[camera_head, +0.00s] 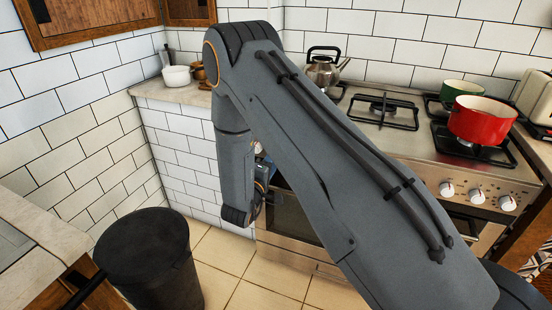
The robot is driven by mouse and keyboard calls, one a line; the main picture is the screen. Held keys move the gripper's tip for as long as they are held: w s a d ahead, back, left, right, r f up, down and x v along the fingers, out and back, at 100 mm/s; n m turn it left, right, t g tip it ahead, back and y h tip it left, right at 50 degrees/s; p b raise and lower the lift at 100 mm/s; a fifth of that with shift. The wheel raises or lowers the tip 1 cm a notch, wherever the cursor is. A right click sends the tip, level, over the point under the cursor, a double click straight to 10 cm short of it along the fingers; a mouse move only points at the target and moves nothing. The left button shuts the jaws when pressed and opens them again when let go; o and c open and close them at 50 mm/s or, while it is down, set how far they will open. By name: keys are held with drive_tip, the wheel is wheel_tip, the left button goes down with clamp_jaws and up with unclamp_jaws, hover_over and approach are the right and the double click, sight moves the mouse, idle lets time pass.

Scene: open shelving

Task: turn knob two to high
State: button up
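The stove (400,150) stands against the tiled wall at the right, with a row of white knobs on its steel front. Three knobs show at the right: one knob (446,189), a second (477,196) and a third (507,203). Part of another pale knob (258,148) shows at the left, beside my arm's wrist. My arm crosses the picture and hides the middle of the knob row. My gripper is near the stove's left front, mostly hidden by my arm, so its fingers cannot be made out. I cannot tell which knob is knob two.
A red pot (482,122), a green pot (461,90) and a kettle (324,70) stand on the stove. A white bowl (176,76) sits on the back-left counter. A black bin (150,262) stands at the lower left. Tiled floor (222,250) is clear beside it.

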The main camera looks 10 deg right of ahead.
drive_tip(key=v, duration=0.7)
drive_tip(key=shift+s+a+b, duration=0.25)
drive_tip(key=shift+s+b, duration=0.1)
